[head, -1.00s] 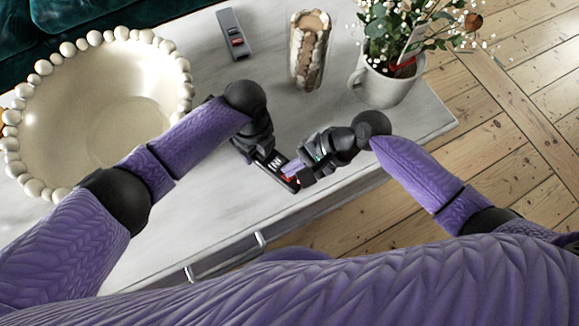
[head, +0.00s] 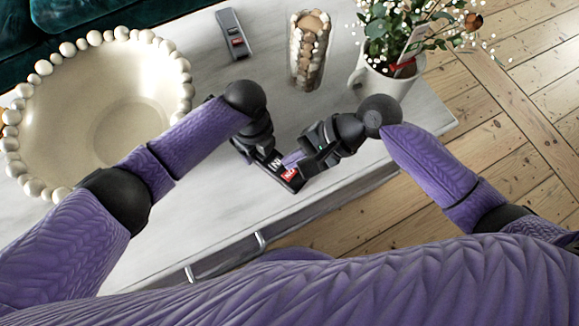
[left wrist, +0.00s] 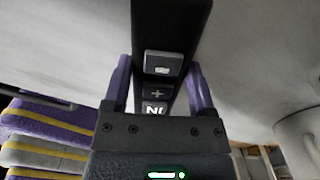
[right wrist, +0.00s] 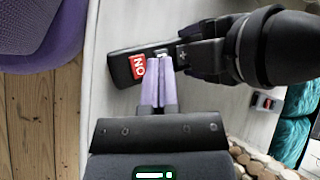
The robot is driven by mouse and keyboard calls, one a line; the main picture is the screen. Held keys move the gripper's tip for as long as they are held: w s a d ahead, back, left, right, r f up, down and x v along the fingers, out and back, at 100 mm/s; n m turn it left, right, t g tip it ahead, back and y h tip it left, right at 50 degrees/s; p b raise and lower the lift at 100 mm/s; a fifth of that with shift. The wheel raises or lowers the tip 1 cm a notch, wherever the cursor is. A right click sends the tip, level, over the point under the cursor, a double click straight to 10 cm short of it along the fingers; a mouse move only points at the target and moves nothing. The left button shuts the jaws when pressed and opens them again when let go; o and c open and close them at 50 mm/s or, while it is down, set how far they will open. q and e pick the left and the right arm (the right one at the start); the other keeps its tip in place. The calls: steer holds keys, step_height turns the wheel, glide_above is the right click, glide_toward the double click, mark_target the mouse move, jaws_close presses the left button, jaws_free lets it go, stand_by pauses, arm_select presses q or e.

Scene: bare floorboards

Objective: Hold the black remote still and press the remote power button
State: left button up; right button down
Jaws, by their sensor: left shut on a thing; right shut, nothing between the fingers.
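The black remote (head: 297,183) is held over the white table's front part. It has a red button marked "ON" (right wrist: 138,66), a white-marked button (left wrist: 154,108), a plus button (left wrist: 157,92) and a grey button (left wrist: 162,63). My left gripper (head: 268,160) is shut on the remote; its purple fingers (left wrist: 160,85) lie on both sides of it. My right gripper (right wrist: 157,62) is shut and empty. Its fingertips overlap the remote just beside the red button in the right wrist view; I cannot tell if they touch it. The red button is uncovered.
A grey remote (head: 234,30) with a red button lies farther back on the white table (head: 340,170). A large bead-rimmed bowl (head: 130,120) is at left. A textured vase (head: 308,55) and a white flower mug (head: 385,82) stand at the back right.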

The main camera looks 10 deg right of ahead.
steer(key=shift+r, duration=1.25)
stand_by(0.7)
arm_select(q)
steer(key=o, duration=1.3)
steer(key=shift+c, duration=0.2)
step_height(320, 180, up, 12)
